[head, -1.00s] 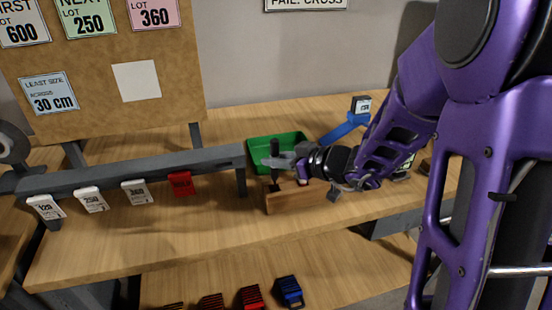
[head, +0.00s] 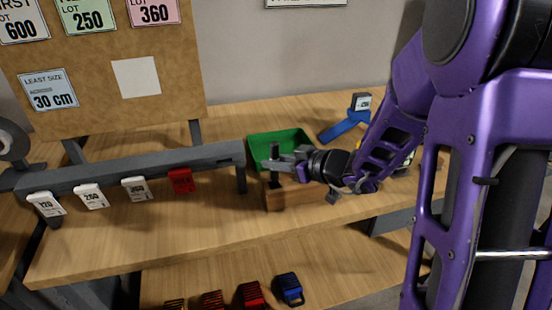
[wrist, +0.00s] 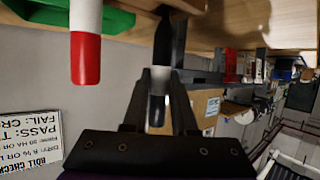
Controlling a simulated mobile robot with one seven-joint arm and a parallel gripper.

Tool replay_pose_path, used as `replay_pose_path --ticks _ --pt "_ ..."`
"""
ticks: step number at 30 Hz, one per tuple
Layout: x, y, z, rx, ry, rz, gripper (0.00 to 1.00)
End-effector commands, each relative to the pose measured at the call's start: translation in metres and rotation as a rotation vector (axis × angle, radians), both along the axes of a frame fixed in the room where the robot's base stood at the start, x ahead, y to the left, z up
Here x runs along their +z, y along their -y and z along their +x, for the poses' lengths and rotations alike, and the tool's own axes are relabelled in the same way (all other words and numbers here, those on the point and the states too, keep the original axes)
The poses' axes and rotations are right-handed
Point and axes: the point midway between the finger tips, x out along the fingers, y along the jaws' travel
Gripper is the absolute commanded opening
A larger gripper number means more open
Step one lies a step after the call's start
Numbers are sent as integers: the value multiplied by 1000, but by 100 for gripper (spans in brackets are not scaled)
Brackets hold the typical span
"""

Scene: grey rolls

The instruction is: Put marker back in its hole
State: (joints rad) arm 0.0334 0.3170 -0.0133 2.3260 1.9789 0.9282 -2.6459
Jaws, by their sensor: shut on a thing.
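My gripper (head: 274,164) is shut on a dark marker (head: 274,151), which it holds upright. The marker (wrist: 157,102) also shows between the fingers in the upside-down wrist view, its dark tapered end toward the wood. In the head view its lower end is at the left end of the wooden block (head: 290,196); I cannot tell whether it is inside a hole. A red-and-white marker (wrist: 85,50) stands beside it in the wrist view, red end away from the wood; its base is out of frame. The gripper and wrist hide much of the block's top.
A green bin (head: 262,146) stands right behind the block. A grey rail (head: 120,172) with several tags runs to the left. A blue tool (head: 345,125) lies at the back right. The bench front (head: 180,228) is clear.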

Motion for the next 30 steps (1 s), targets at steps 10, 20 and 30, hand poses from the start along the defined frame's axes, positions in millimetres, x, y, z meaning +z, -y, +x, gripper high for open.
replay_pose_path --ticks 10,20,30 --pt "-9 0 0 0 -1 1 0" --pt "-17 0 0 1 -1 1 0" --pt "-26 0 0 -1 -1 1 0"
